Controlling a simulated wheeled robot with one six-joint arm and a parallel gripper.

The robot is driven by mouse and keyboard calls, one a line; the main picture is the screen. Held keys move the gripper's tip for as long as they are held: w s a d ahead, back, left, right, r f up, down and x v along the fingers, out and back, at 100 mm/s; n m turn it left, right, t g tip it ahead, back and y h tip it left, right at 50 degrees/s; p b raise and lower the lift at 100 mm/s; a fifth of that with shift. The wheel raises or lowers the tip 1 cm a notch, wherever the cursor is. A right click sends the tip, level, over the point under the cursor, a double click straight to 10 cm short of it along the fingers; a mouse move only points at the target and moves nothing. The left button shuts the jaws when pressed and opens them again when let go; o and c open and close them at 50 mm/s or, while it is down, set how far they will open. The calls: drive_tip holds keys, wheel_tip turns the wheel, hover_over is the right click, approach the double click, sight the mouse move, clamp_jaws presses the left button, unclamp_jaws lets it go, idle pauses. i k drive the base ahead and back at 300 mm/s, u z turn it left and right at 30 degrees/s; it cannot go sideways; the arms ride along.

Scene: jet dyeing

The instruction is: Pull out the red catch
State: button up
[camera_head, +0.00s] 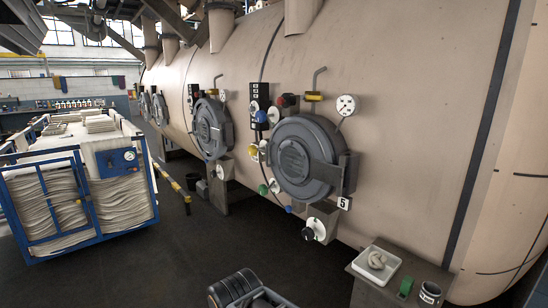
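A small dark-red knob-like part (288,100) sits on the upper left of the nearest round grey hatch (296,158), against the beige vessel. It is the only clearly red fitting by this hatch and is likely the red catch. It is small and dark, so I cannot tell its exact shape or how far it stands out. The hatch looks closed. No gripper fingers show; only a dark ribbed part, which seems to be of my arm, shows at the bottom edge.
Blue (261,117), yellow (252,150) and green (262,189) knobs crowd the hatch's left side. A white dial (345,105) is at upper right. A metal stand (385,290) bears a white tray (377,264). A blue cart (78,205) with folded cloth stands left; dark floor lies between.

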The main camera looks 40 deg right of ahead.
sight(280, 100)
drive_tip(key=z, duration=1)
drive_tip(key=i, duration=1.7)
drive_tip(key=z, duration=0.9)
